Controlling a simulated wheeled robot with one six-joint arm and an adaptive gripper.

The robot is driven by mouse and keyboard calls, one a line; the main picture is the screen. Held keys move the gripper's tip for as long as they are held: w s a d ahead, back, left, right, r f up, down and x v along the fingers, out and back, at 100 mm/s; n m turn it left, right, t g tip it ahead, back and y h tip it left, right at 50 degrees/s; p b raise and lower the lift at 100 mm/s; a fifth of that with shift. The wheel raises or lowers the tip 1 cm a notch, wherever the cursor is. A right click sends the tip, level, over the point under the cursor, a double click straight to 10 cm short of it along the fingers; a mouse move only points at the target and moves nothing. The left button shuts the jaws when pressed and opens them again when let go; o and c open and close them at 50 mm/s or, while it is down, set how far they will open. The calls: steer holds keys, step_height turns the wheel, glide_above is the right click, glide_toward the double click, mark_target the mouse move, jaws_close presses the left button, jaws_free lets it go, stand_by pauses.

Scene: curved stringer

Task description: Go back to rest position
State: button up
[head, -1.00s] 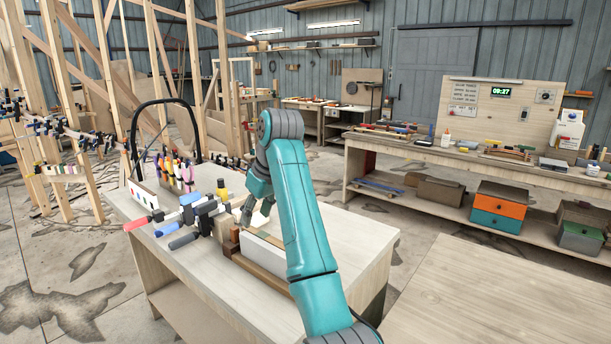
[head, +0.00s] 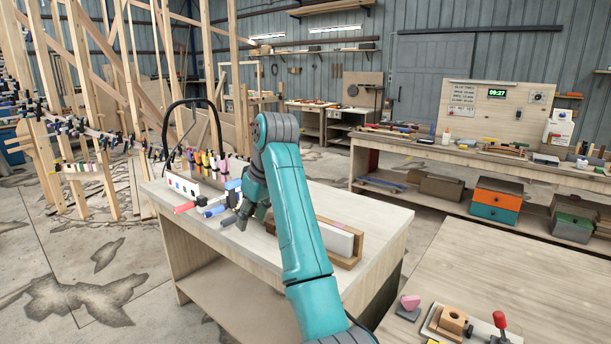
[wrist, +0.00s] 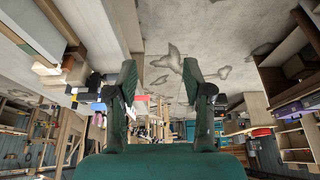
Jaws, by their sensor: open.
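My gripper (head: 246,212) hangs at the end of my teal arm, over the near left part of the pale wooden table (head: 232,252) in the head view. It is partly hidden by my arm there. In the wrist view my gripper (wrist: 159,65) shows two green fingers spread apart with nothing between them. Several clamps (head: 212,209) with red, blue and black handles lie on the table left of the gripper. A white block (head: 335,238) in a wooden holder (head: 357,248) sits to the right of my arm.
Upright marker-like tools (head: 205,163) and a black curved loop (head: 217,125) stand at the table's back left. A second bench (head: 510,272) at lower right holds a jig with a red-handled clamp (head: 500,322). Timber framing (head: 100,110) stands at left. Concrete floor separates the benches.

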steer(key=s+d+f+m+t, duration=0.1)
steer(key=d+f, duration=0.2)
steer(key=f, duration=0.7)
steer(key=d+f+m+t, duration=0.1)
steer(key=d+f, duration=0.1)
steer(key=f, duration=0.8)
steer(key=s+d+f+m+t, duration=0.1)
steer(key=d+f, duration=0.2)
steer(key=f, duration=0.8)
steer(key=s+d+f+m+t, duration=0.1)
steer(key=s+d+f+m, duration=0.1)
steer(key=s+d+f, duration=0.5)
steer(key=s+d+f+m+t, duration=0.1)
steer(key=s+d+f+t, duration=0.15)
steer(key=s+f, duration=0.7)
steer(key=s+d+f+m+t+h, duration=0.1)
steer(key=s+d, duration=0.4)
steer(key=s, duration=0.7)
steer(key=s+d+m+t+h, duration=0.15)
steer(key=s+d, duration=0.35)
steer(key=s, duration=0.8)
steer(key=s+d+r+m+t, duration=0.2)
steer(key=s+d+r+t, duration=0.1)
steer(key=s+r, duration=1.5)
steer(key=shift+s+r+h, duration=0.2)
steer(key=shift+s+h, duration=0.25)
steer(key=shift+s, duration=0.3)
